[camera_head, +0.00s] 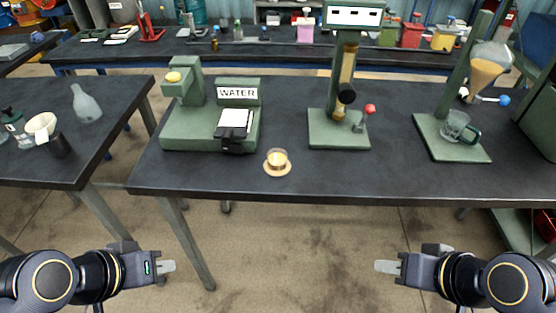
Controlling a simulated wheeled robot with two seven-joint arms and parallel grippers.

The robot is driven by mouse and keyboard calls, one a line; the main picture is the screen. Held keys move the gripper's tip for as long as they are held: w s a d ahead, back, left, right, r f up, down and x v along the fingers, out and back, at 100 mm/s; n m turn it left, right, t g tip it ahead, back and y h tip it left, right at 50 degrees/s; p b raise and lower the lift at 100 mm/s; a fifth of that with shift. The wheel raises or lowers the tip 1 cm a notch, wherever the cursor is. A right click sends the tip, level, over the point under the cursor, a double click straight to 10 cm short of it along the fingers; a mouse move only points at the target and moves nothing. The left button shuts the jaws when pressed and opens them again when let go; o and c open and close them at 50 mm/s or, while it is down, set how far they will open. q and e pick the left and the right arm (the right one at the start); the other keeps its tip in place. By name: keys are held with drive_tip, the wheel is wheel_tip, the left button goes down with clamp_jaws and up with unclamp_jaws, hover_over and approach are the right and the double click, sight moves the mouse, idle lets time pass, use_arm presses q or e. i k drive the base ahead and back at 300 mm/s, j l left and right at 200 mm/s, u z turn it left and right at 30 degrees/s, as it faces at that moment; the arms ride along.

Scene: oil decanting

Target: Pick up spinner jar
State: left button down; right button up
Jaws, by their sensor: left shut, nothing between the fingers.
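A small glass jar (277,157) with amber contents stands upright on a round tan coaster (278,171) near the front edge of the main table. It is the likeliest spinner jar in view, but no label confirms this. My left gripper (167,266) is shut and empty, low in front of the table and left of the jar. My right gripper (386,266) looks shut and empty, low in front of the table and right of the jar. Neither gripper touches anything.
On the main table (330,176) stand a green WATER device (188,125), a green column stand (337,130) with a red-knobbed valve, and a green stand (450,150) with flask and glass mug. A left table (90,140) holds glassware. The table front around the jar is clear.

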sight(277, 164)
drive_tip(key=z, duration=1.25)
drive_tip(key=j+u, duration=0.1)
drive_tip(key=u, duration=0.3)
drive_tip(key=i+u, duration=0.1)
drive_tip(key=u, duration=0.3)
drive_tip(key=j+u, duration=0.15)
drive_tip(key=u, duration=0.2)
drive_tip(key=l+u, duration=0.35)
drive_tip(key=l, duration=0.45)
drive_tip(key=l+u, duration=0.35)
drive_tip(key=l, duration=0.5)
